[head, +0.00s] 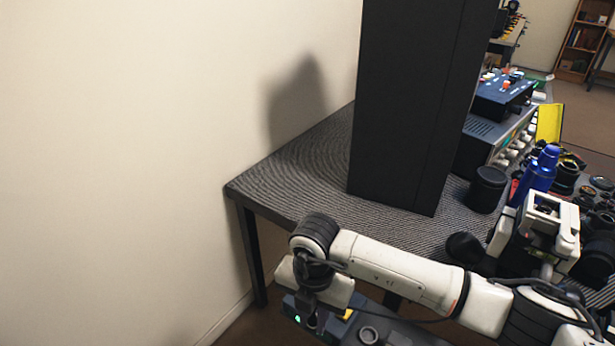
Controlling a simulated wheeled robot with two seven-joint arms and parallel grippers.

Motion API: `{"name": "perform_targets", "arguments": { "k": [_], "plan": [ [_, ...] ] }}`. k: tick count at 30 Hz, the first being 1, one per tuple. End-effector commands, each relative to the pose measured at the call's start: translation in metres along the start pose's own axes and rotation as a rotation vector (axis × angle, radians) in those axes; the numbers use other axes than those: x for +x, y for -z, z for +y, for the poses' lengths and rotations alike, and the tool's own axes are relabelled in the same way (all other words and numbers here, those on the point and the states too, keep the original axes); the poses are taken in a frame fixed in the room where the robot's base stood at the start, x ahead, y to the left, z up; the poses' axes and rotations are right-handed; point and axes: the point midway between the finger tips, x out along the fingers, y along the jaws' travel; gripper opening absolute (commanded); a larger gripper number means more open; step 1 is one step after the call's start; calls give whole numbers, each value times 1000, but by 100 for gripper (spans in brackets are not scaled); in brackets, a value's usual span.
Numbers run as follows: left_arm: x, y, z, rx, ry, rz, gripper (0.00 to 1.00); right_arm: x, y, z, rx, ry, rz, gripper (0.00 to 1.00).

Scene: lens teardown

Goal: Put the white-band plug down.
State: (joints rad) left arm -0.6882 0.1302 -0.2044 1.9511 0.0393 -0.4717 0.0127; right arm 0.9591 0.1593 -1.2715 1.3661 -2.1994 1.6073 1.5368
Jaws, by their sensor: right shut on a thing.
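My right gripper (312,318) is at the lower left, at the end of the arm that crosses from the lower right. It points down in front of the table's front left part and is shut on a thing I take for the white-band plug. Only a small dark part shows between the fingers, and its white band cannot be made out. Just below is a dark blue box (345,328) with a green light, cut off by the bottom edge. I cannot tell whether the plug touches it. My left gripper is not made out.
A tall black cabinet (408,100) stands on the dark ribbed table (285,180). To its right are a black cylinder (486,190), a blue bottle (541,168), instruments (503,95) and several lens parts. The table's left end is bare, beside a plain wall.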

Motion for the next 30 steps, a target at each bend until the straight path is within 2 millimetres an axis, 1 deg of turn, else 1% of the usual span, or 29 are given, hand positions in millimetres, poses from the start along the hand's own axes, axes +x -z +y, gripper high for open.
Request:
{"name": "perform_targets", "arguments": {
  "k": [1, 3, 8, 11, 15, 21, 30],
  "plan": [
    [2, 5, -1, 2, 1, 10, 0, -3, -3, -2, -46, 0, -2, 0],
    [2, 9, -2, 3, 2, 18, 0, -8, -7, -5, -123, -1, -2, 0],
    [2, 7, -2, 1, 2, 16, 0, -21, -17, -14, -345, 0, -2, 0],
    [2, 5, -2, 0, 3, 13, 0, -32, -25, -23, -535, 0, -4, 0],
    [2, 3, -3, -2, 5, 10, 0, -50, -36, -39, -847, 1, -4, 0],
    [2, -2, -5, -4, 7, 4, 0, -74, -46, -64, -1300, 2, -4, 0],
    [3, -9, -6, -6, 10, -7, 0, -108, -51, -106, -1982, 2, -3, 0]
  ]
}}
